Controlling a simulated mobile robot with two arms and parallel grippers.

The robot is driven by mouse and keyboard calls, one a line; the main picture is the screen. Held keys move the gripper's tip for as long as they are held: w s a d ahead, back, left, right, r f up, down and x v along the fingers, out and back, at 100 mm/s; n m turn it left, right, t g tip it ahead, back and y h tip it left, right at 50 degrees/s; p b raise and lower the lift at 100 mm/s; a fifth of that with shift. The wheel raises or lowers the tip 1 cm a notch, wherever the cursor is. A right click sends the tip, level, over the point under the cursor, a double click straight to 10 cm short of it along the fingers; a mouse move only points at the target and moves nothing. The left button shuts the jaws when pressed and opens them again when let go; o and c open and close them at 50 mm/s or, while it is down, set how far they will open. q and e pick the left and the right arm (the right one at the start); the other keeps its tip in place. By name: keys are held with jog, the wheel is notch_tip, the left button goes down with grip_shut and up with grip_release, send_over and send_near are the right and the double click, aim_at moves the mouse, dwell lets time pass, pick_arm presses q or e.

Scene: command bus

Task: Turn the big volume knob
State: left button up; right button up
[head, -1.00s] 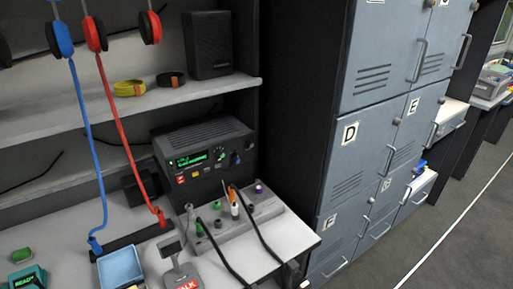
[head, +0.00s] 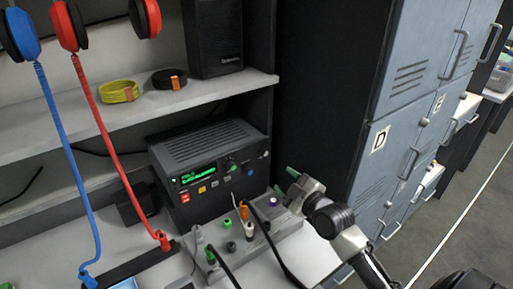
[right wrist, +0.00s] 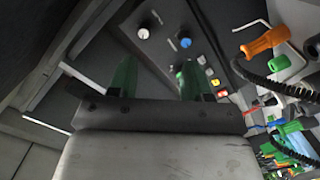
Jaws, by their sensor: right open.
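The radio (head: 210,150) is a dark box with a green lit display, coloured buttons and several small knobs on its front. One knob (head: 231,162) sits right of the display; I cannot tell for sure which is the big volume knob. My right gripper (head: 286,182) is right of the radio front, apart from it, with its green fingertips pointing left towards it. In the right wrist view the green fingers are spread and empty. A white-capped knob (right wrist: 143,33) and a blue-capped knob (right wrist: 185,43) show beyond them. My left gripper is out of view.
A grey panel (head: 225,275) with coloured plugs and dark cables stands in front of the radio. Grey lockers (head: 400,120) stand at right. A shelf (head: 150,110) hangs above.

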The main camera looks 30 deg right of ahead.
aim_at(266, 154)
jog(key=shift+t, duration=0.3)
jog(key=w, duration=0.3)
jog(key=w+r+p, duration=0.1)
jog(key=w, duration=0.2)
jog(key=w+r, duration=0.1)
jog(key=w, duration=0.2)
jog(key=shift+w+d, duration=0.25)
jog(key=shift+w, duration=0.1)
jog(key=shift+w+p, duration=0.25)
jog(key=shift+p, duration=0.05)
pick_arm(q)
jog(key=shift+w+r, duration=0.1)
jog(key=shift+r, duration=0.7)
pick_arm(e)
jog(key=shift+w+f, duration=0.15)
jog(key=shift+w, duration=0.15)
jog(key=c, duration=0.4)
grip_shut()
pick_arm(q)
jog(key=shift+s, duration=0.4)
